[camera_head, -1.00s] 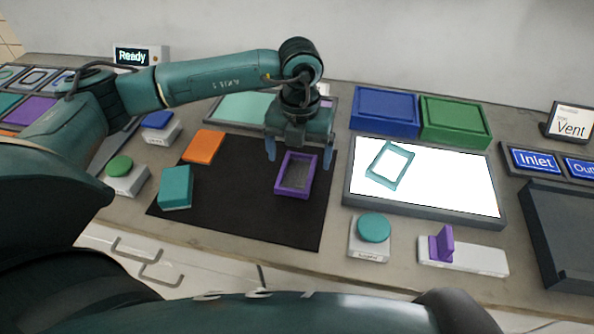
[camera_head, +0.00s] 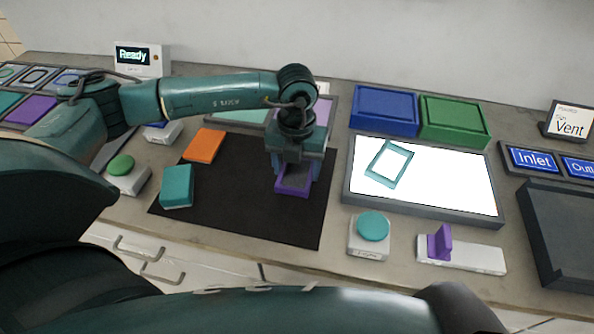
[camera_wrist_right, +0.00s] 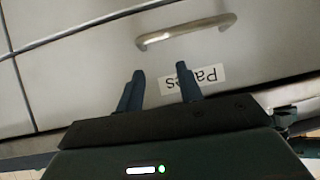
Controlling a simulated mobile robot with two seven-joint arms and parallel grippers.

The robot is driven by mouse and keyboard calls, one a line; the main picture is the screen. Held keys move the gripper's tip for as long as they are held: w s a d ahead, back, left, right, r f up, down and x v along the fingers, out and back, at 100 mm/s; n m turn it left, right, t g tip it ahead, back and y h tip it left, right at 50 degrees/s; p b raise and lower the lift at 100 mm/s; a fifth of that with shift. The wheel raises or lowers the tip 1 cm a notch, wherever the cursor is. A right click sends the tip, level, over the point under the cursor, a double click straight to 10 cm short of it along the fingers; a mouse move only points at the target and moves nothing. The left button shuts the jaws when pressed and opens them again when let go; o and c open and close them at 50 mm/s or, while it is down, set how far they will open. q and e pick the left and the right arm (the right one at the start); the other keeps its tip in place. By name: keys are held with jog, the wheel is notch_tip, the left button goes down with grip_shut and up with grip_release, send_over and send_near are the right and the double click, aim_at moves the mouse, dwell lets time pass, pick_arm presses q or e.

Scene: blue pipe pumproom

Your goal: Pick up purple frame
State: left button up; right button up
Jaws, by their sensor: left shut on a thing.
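The purple frame (camera_head: 292,187) lies on the black mat (camera_head: 240,215), right of the mat's middle. My left gripper (camera_head: 293,182) is down over it from above and shut on it. The gripper body hides most of the frame, and only its near edge and a strip of its sides show. I cannot tell whether the frame is clear of the mat. In the right wrist view, my right gripper (camera_wrist_right: 158,92) is open and empty in front of a grey drawer front with a handle (camera_wrist_right: 186,32).
A teal block (camera_head: 177,187) and an orange block (camera_head: 203,146) lie on the mat. To the right is a lit white panel (camera_head: 440,185) with a teal frame (camera_head: 388,164) on it. Blue (camera_head: 385,110) and green (camera_head: 455,121) trays stand behind. A teal button (camera_head: 373,226) stands in front.

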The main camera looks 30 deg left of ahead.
pick_arm(q)
jog(key=shift+c, duration=1.3)
